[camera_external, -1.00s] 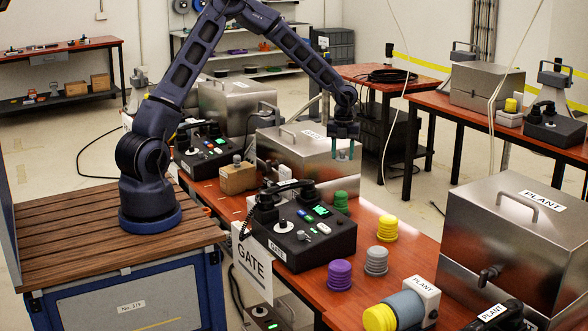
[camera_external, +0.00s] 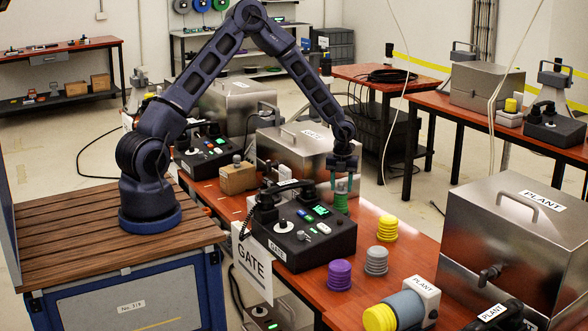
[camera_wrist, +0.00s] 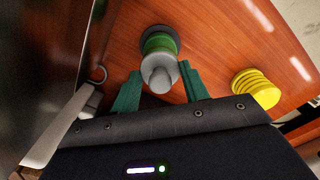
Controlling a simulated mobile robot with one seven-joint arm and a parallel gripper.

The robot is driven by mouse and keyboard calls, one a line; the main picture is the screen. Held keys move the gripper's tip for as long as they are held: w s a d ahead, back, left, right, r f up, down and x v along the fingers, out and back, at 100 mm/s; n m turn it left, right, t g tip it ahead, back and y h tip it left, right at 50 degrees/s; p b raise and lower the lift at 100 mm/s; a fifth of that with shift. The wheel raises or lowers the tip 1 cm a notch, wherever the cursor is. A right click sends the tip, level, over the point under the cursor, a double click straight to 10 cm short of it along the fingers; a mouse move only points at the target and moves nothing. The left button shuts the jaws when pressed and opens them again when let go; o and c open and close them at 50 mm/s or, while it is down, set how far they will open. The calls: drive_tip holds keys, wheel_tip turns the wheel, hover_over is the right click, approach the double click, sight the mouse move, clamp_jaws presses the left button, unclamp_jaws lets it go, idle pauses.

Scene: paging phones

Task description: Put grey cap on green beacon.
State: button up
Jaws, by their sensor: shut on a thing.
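The green beacon (camera_external: 341,201) is a short ribbed cylinder standing on the orange table behind the black console. My gripper (camera_external: 343,181) is directly above it, pointing down, its teal fingers close to the beacon's top. In the wrist view the grey cap (camera_wrist: 158,77), round with a small knob, lies between the fingertips of my gripper (camera_wrist: 161,81), which is shut on it. The cap overlaps the green beacon (camera_wrist: 158,43) behind it. The cap hides part of the beacon, so I cannot tell whether the two touch.
A yellow ribbed cylinder (camera_external: 387,229), a grey one (camera_external: 376,261) and a purple one (camera_external: 339,274) stand nearby. The black console (camera_external: 300,238) with its handset is in front. A metal box (camera_external: 290,150) stands close behind my gripper.

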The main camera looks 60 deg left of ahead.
sight(341, 182)
drive_tip(key=o, duration=1)
drive_tip(key=shift+f, duration=0.1)
drive_tip(key=shift+c, duration=0.2)
wheel_tip(341, 182, up, 12)
drive_tip(key=s+a+r+n+t+y, duration=0.1)
drive_tip(key=s+a+r+n+y, duration=0.1)
drive_tip(key=s+r+n, duration=0.65)
drive_tip(key=s+a+r+n+t, duration=0.15)
drive_tip(key=s+r+n, duration=0.35)
drive_tip(key=s+r, duration=0.8)
drive_tip(key=s+a+r+n+t+h, duration=0.1)
drive_tip(key=s+r+n, duration=0.2)
drive_tip(key=s+n, duration=0.3)
drive_tip(key=s+a+r+n+t+h, duration=0.1)
drive_tip(key=s+r+n, duration=0.2)
drive_tip(key=s, duration=1.4)
drive_tip(key=shift+r+n, duration=0.2)
drive_tip(key=shift+n, duration=2.05)
